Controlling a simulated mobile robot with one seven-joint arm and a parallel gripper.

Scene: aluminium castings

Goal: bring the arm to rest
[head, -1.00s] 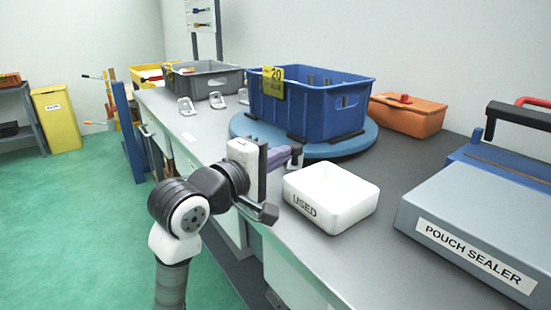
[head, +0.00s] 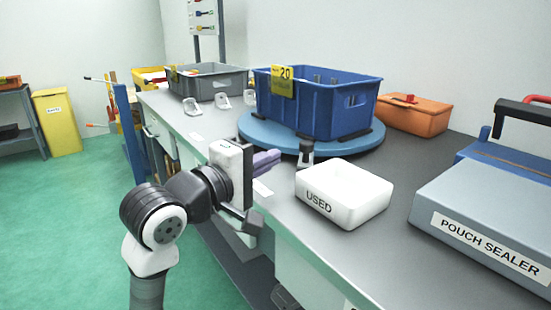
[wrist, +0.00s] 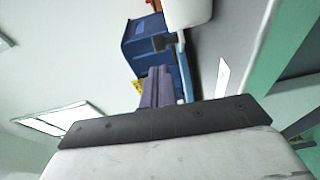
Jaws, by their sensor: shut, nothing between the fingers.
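My gripper (head: 268,160) is at the end of my arm, over the near edge of the grey bench (head: 420,265). Its two purple-grey fingers are together and empty, pointing to the right in the head view. The fingers also show, side by side, in the wrist view (wrist: 157,88). The blue crate (head: 345,108) on the round blue turntable (head: 262,135) lies beyond the fingertips. The white bin marked USED (head: 343,192) is to the right of the fingers, apart from them.
A grey crate (head: 206,82) and several small metal castings (head: 192,106) are at the far left of the bench. An orange toolbox (head: 412,115) stands behind, and the pouch sealer (head: 480,225) is at right. Green floor (head: 60,220) is open at left.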

